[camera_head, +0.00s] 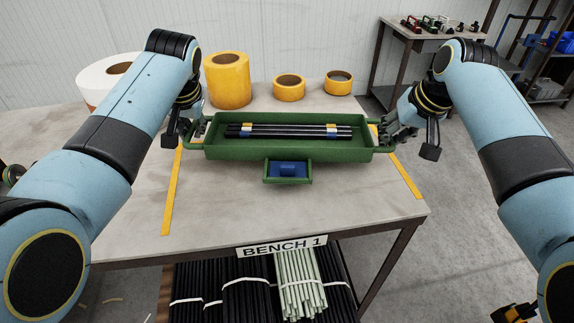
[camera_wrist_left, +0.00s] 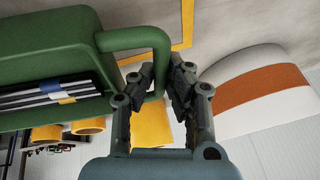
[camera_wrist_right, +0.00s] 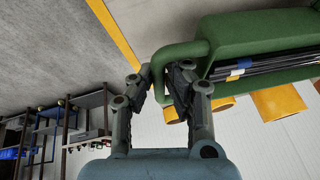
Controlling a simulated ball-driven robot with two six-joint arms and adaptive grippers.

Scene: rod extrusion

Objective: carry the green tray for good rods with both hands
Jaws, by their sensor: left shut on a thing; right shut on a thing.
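The green tray (camera_head: 220,153) is level above or on the bench, between my two grippers. Several black rods (camera_head: 290,132) with yellow, white and blue bands lie in it. A small green box with a blue insert (camera_head: 287,169) is at its front. My left gripper (camera_head: 193,128) is shut on the left handle, which shows between the fingers in the left wrist view (camera_wrist_left: 158,85). My right gripper (camera_head: 386,138) is shut on the right handle, seen in the right wrist view (camera_wrist_right: 165,80). I cannot tell whether the tray touches the bench.
Bench 1 (camera_head: 225,215) has free room in front of the tray and yellow tape lines at both sides. Yellow rolls (camera_head: 228,82) and a white roll (camera_head: 104,78) stand behind. Bundled rods (camera_head: 300,285) lie below. Another table (camera_head: 415,33) stands back right.

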